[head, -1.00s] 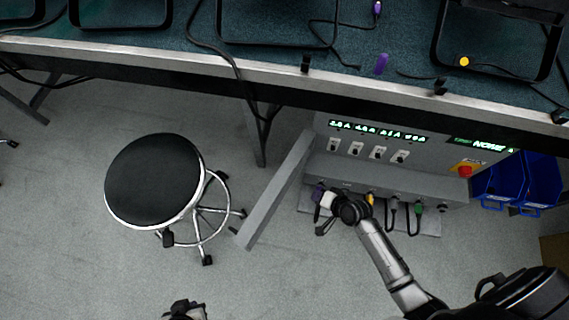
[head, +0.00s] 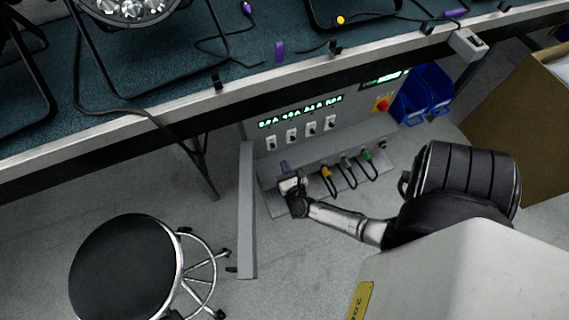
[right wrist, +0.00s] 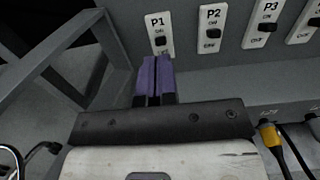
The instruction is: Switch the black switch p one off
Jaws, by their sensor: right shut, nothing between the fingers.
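The P1 switch (right wrist: 161,41) is a small black rocker on a white plate, high in the right wrist view. In the head view its plate (head: 271,143) is the leftmost of several on the grey power panel (head: 350,112). My right gripper (right wrist: 156,62) is shut and empty, its purple fingers pointing at the P1 plate just below the rocker. I cannot tell whether they touch it. In the head view the right gripper (head: 285,168) is below the P1 plate, over the panel's lower ledge. My left gripper is out of view.
The P2 switch (right wrist: 213,33) and P3 switch (right wrist: 265,27) are to the right of P1. A yellow plug (right wrist: 270,134) sits lower right. A red emergency button (head: 382,104) is on the panel's right. A grey brace (head: 247,215) and black stool (head: 125,270) stand left.

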